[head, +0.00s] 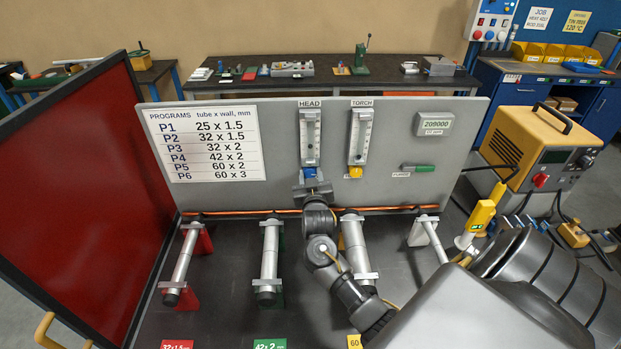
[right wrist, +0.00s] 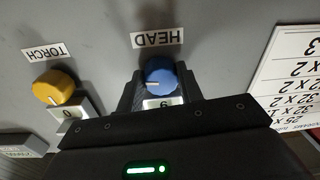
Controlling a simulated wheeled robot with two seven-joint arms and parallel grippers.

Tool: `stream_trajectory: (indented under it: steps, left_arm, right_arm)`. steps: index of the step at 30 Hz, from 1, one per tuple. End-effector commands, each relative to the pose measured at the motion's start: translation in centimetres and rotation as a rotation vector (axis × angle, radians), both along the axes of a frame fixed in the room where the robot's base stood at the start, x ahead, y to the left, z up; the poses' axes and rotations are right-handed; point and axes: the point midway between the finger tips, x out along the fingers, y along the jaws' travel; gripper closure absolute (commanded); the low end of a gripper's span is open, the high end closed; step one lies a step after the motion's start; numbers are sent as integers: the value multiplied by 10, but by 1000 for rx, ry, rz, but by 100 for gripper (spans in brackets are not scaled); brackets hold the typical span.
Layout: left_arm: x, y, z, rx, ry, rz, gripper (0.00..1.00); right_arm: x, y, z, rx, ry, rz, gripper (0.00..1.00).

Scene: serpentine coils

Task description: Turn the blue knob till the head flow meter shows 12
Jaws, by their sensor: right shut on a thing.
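The blue knob (head: 310,173) sits at the bottom of the head flow meter (head: 310,135) on the grey panel. My right gripper (head: 312,187) reaches up to it and is shut on it. In the right wrist view, upside down, the blue knob (right wrist: 160,74) shows between the dark fingers, with a white pointer line. A small window beside it shows a single digit, 6 or 9; I cannot tell which. The meter's scale is too small to read in the head view. My left gripper is not in view.
The torch flow meter (head: 360,135) with its yellow knob (head: 355,171) is just right. A copper tube (head: 250,212) runs along the panel's foot. Below stand several metal rollers. A red screen (head: 70,200) is at left, a yellow machine (head: 540,150) at right.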

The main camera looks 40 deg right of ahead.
Motion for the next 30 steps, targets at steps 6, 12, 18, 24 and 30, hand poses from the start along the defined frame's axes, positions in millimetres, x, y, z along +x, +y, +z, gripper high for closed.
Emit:
stream_trajectory:
  steps: [6, 12, 18, 24, 30]
  left_arm:
    - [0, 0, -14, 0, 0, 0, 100]
    - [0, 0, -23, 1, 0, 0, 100]
    - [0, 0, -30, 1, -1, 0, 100]
    - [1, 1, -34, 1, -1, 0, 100]
    - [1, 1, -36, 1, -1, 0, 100]
  right_arm:
    - [1, 1, -3, 136, -102, 1, 86]
    - [1, 2, -3, 260, -198, 3, 86]
    - [1, 2, -3, 359, -272, 3, 86]
    - [1, 2, -1, 424, -321, 2, 86]
    - [2, 2, -1, 452, -342, 2, 86]
